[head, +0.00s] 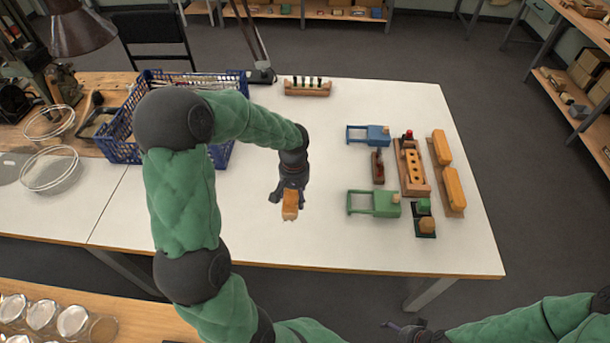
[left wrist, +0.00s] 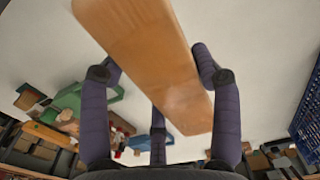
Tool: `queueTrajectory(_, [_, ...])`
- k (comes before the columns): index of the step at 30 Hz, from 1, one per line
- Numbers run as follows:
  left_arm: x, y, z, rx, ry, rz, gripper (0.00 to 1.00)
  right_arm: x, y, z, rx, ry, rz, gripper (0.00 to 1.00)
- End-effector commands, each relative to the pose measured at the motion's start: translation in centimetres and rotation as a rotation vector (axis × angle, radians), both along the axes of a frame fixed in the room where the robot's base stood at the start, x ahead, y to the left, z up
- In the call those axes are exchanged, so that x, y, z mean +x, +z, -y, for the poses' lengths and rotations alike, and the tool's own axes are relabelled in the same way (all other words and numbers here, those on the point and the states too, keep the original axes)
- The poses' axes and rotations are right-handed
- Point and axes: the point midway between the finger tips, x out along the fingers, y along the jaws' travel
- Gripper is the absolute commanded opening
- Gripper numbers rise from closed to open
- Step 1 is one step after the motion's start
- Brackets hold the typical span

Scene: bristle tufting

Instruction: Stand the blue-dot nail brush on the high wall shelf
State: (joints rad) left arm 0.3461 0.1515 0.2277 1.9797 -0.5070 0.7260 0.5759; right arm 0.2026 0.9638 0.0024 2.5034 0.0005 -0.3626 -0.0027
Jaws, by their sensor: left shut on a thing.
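My left gripper (head: 289,194) is above the white table, its fingers closed around a light wooden brush block (head: 290,208). In the left wrist view the brush block (left wrist: 150,60) lies slantwise between the purple-grey fingers, its plain wooden face showing. No blue dot is visible on it, and its bristles are hard to make out. In the head view it hangs below the fingers, apart from the tabletop. My right gripper (head: 405,328) shows only partly at the bottom edge, small and dark. I cannot make out a high wall shelf in either view.
The white table (head: 300,150) has free room in the middle. Blue (head: 370,134) and green (head: 374,203) fixtures, a holed wooden block (head: 412,168) and orange blocks (head: 453,189) stand right. A blue basket (head: 122,150) is left, a wooden rack (head: 307,88) at the back.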

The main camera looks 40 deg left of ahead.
Motion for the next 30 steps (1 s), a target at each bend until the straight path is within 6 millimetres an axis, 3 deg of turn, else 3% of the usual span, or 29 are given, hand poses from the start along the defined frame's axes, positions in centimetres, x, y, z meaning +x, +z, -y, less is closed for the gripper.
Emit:
queueTrajectory(11, [0.0, 0.1, 1.0, -0.001, -0.025, 0.001, 0.17, 0.0, 0.1, 0.0, 0.000, 0.000, 0.000, 0.87])
queueTrajectory(14, [1.0, -0.5, 3.0, -0.004, -0.091, -0.001, 0.17, 0.0, 0.1, 0.0, 0.000, 0.000, 0.000, 0.87])
queueTrajectory(24, [4.4, -2.7, 13.7, -0.003, -0.439, 0.001, 0.17, 0.0, 0.1, 0.0, 0.000, 0.000, 0.000, 0.87])
queueTrajectory(30, [4.8, -3.3, 16.9, 0.000, -0.538, 0.000, 0.17, 0.0, 0.1, 0.0, 0.000, 0.000, 0.000, 0.87])
